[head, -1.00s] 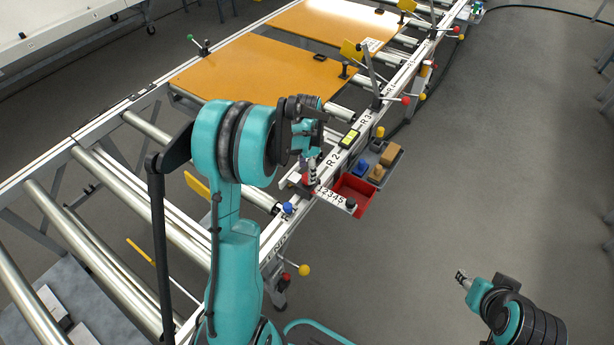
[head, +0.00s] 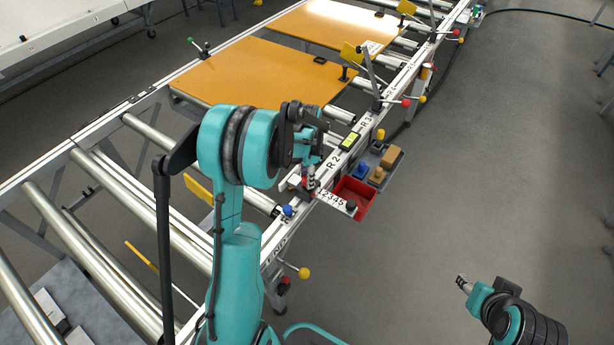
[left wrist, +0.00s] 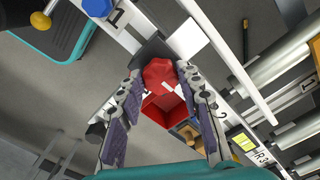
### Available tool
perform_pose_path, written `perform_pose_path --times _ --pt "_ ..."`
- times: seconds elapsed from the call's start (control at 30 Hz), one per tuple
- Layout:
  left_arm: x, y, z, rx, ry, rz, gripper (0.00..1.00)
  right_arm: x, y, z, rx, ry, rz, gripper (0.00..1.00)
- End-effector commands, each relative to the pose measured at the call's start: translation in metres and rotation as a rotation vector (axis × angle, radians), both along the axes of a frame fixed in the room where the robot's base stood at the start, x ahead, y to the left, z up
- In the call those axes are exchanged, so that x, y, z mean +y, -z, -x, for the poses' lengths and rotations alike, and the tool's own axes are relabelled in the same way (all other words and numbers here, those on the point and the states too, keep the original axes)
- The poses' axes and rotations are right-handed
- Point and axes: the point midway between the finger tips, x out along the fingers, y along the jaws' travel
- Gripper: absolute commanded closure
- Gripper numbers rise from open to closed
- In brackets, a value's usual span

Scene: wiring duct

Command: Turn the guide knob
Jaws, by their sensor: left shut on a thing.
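The red guide knob (left wrist: 159,74) sits between the two fingers of my left gripper (left wrist: 157,82) in the left wrist view. The fingers are shut on it from both sides. In the head view my left gripper (head: 311,180) points down at the rail, at the inner end of the numbered white scale plate (head: 331,198), and hides most of the knob. My right gripper (head: 462,283) hangs over bare floor at the lower right, away from everything. It is too small to tell whether it is open.
A red bin (head: 366,198) hangs from the rail close to my left gripper. Beside it a grey tray (head: 388,167) holds coloured blocks. A black knob (head: 351,206) and a blue knob (head: 288,210) are close by. Orange panels (head: 260,70) lie on the rollers behind.

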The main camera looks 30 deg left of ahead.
Motion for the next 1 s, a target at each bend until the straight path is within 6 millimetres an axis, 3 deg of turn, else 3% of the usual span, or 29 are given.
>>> perform_pose_path --times 0.37,1.0 --pt "-0.0005 0.0 0.0004 0.0 -0.194 0.0 0.94 0.0 -0.0001 0.0 0.0 0.0 0.0 0.6" --pt "-0.0025 0.0 0.0007 0.0 -0.797 0.0 0.94 0.0 -0.0005 0.0 0.0 0.0 0.0 0.6"
